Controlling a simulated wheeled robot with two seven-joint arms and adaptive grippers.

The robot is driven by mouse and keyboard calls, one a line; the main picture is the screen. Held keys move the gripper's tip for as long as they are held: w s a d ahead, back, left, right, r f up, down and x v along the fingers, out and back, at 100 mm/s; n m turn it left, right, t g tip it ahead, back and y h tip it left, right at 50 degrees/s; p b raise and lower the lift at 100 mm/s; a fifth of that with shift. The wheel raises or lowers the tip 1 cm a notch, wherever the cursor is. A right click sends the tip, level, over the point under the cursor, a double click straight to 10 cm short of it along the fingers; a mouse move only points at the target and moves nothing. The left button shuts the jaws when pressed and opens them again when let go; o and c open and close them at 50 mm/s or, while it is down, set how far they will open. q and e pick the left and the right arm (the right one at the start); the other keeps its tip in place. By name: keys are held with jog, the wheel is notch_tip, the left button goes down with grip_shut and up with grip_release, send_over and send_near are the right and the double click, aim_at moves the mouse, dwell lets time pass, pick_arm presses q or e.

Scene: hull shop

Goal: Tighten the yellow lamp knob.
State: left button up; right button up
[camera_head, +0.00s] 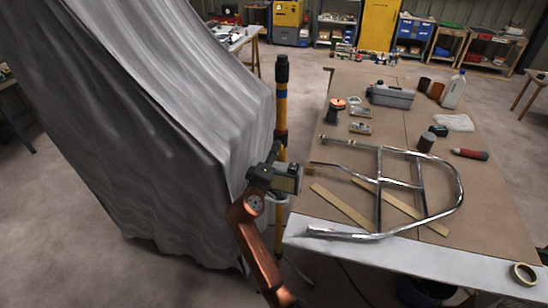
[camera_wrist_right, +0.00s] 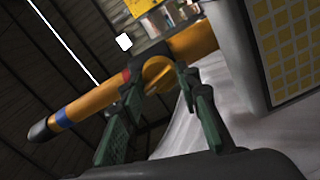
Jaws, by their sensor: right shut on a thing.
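The yellow lamp pole (camera_head: 281,109) stands upright beside the draped sheet, with a black tip and a blue band. It also shows slanted in the right wrist view (camera_wrist_right: 95,98). A black collar with a red edge, where the knob (camera_wrist_right: 157,72) seems to be, sits on the pole. My right gripper (camera_head: 275,152) is at this collar. My left gripper is not in view.
A grey sheet (camera_head: 150,120) hangs over a large form close on the left. A workbench (camera_head: 400,130) with a bent metal tube frame (camera_head: 380,190) stands right of the pole. A grey box with a yellow grid panel (camera_wrist_right: 285,50) is close at right in the right wrist view.

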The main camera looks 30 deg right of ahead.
jog(key=shift+f+m+b, duration=0.1)
jog(key=shift+m+b, duration=1)
jog(key=shift+m, duration=0.4)
jog(key=o, duration=1.2)
jog(key=shift+c, duration=0.2)
